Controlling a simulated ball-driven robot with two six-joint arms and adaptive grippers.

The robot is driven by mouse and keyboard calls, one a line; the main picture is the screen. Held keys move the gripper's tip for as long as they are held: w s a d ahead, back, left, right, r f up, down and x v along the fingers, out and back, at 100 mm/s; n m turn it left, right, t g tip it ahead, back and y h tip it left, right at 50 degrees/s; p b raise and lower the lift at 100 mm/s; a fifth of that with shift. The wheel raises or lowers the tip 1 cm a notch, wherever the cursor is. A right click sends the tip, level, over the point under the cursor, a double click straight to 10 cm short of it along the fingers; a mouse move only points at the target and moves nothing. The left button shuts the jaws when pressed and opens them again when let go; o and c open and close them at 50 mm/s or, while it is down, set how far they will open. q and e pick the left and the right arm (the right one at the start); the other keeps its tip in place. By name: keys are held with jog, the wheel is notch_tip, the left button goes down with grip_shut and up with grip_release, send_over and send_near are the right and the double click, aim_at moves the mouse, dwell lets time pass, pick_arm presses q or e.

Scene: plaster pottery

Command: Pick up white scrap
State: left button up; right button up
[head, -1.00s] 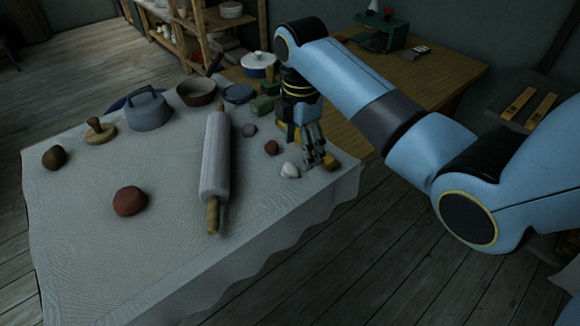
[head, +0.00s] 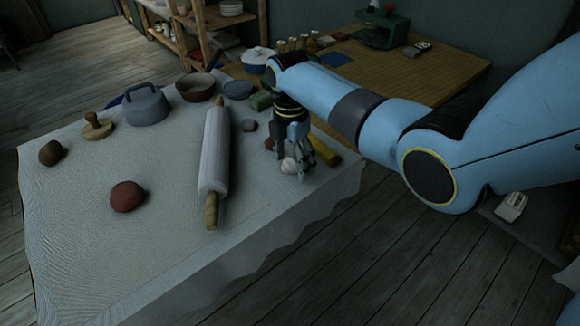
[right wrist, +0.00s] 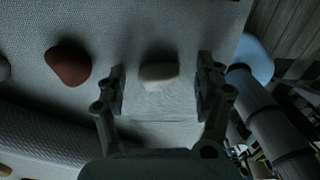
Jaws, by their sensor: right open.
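The white scrap (head: 289,164) is a small pale lump on the cloth-covered table, near its right edge. In the right wrist view the white scrap (right wrist: 160,74) lies between the two open fingers, with space on both sides. My right gripper (head: 298,170) points down over it, fingers around it, and partly hides it in the head view. The right gripper also shows in the right wrist view (right wrist: 160,90), open and holding nothing. My left gripper is not in view.
A reddish lump (right wrist: 68,64) lies left of the right fingers in the wrist view. A rolling pin (head: 214,155) lies further left. A grey lump (head: 249,126) lies behind.

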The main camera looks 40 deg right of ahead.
jog(key=shift+f, duration=0.1)
jog(key=c, duration=1.3)
jog(key=shift+o, duration=0.2)
